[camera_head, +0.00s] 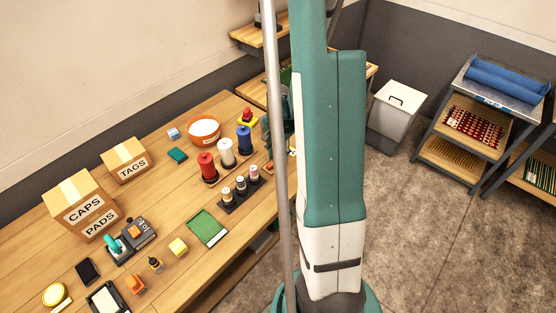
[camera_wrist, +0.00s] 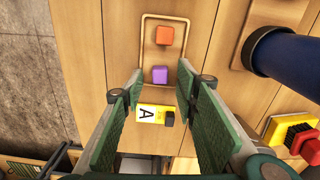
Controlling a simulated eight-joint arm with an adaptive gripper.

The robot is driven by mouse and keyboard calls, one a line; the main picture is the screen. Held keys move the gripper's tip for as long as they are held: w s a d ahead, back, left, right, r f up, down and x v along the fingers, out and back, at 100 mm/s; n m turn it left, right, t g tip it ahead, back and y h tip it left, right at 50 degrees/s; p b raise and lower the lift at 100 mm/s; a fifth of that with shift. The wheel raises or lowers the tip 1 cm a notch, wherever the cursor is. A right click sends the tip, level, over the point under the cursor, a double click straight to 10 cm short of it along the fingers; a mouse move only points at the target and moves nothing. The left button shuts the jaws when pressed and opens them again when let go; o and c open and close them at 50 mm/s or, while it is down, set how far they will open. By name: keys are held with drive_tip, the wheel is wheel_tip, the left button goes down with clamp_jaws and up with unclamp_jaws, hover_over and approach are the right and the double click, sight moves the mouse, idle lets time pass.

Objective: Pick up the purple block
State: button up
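In the wrist view, the purple block (camera_wrist: 160,75) sits on the wooden table inside a thin tan rectangular outline, near its lower edge. My gripper (camera_wrist: 160,83) is open, with one green-padded finger on each side of the picture. The block shows between the fingertips, with a gap on both sides, and nothing is held. How high the fingertips are above the table I cannot tell. In the head view, I cannot make out the purple block; my arm covers that part of the table.
An orange block (camera_wrist: 164,35) lies beyond the purple one inside the outline. A dark blue spool (camera_wrist: 295,62) and a red-and-yellow object (camera_wrist: 300,134) stand right. Boxes (camera_head: 84,203) stand far left.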

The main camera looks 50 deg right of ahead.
sight(279, 157)
drive_tip(key=shift+c, duration=0.5)
drive_tip(key=c, duration=0.6)
drive_tip(key=shift+r, duration=0.15)
drive_tip(key=shift+r, duration=4.85)
